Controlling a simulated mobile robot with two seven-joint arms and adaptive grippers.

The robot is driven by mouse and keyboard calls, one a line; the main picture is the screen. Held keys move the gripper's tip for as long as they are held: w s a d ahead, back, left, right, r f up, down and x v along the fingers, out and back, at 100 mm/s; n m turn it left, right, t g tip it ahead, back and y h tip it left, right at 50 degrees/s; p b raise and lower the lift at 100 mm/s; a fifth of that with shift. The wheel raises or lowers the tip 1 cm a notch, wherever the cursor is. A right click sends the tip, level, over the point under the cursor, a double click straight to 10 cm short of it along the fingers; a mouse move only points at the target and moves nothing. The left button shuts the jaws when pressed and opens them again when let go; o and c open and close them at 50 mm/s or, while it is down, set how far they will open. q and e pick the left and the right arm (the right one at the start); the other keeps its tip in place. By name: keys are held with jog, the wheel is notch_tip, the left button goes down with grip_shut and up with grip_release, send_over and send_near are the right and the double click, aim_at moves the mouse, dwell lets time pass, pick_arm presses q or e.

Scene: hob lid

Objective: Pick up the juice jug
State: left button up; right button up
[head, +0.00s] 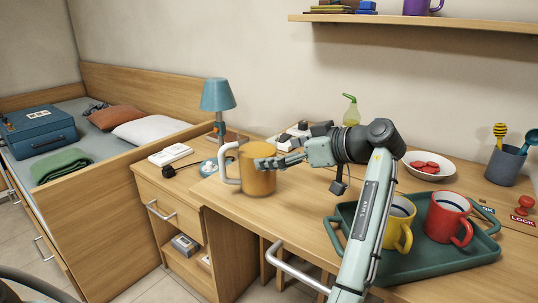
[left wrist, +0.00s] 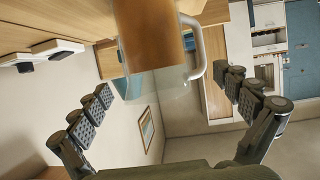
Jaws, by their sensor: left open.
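The juice jug (head: 258,180) stands upright on the wooden desk, left of the tray. It is orange with a pale handle on its left side in the head view. My left gripper (head: 272,155) is open beside the jug's upper right, and a finger overlaps the jug there. In the left wrist view the jug (left wrist: 152,35) appears upside down, between and beyond the spread fingers of my left gripper (left wrist: 170,82); its handle is on the right. I cannot tell whether a finger touches it. My right gripper is not in view.
A blue lamp (head: 217,97) stands behind and left of the jug. A green tray (head: 440,268) holds yellow (head: 397,228) and red (head: 449,215) mugs at the right. A white bowl (head: 428,172) and a green bottle (head: 350,112) are farther back. Desk in front of the jug is clear.

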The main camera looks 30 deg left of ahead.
aim_at(272, 152)
pick_arm(q)
jog(key=shift+w+a+f, duration=0.15)
jog(key=shift+w+a, duration=0.1)
jog(key=shift+w, duration=0.15)
jog(key=shift+a+f, duration=0.1)
jog(key=shift+a, duration=0.25)
jog(key=shift+x, duration=0.85)
jog(key=shift+s+a, duration=0.1)
jog(key=shift+a, duration=0.15)
jog(key=p+x, duration=0.1)
jog(key=x, duration=0.2)
jog(key=shift+a+f, duration=0.3)
jog(key=shift+w+a+f, duration=0.15)
jog(key=shift+w+a, duration=0.1)
jog(key=c, duration=1.6)
jog(key=shift+c, duration=0.5)
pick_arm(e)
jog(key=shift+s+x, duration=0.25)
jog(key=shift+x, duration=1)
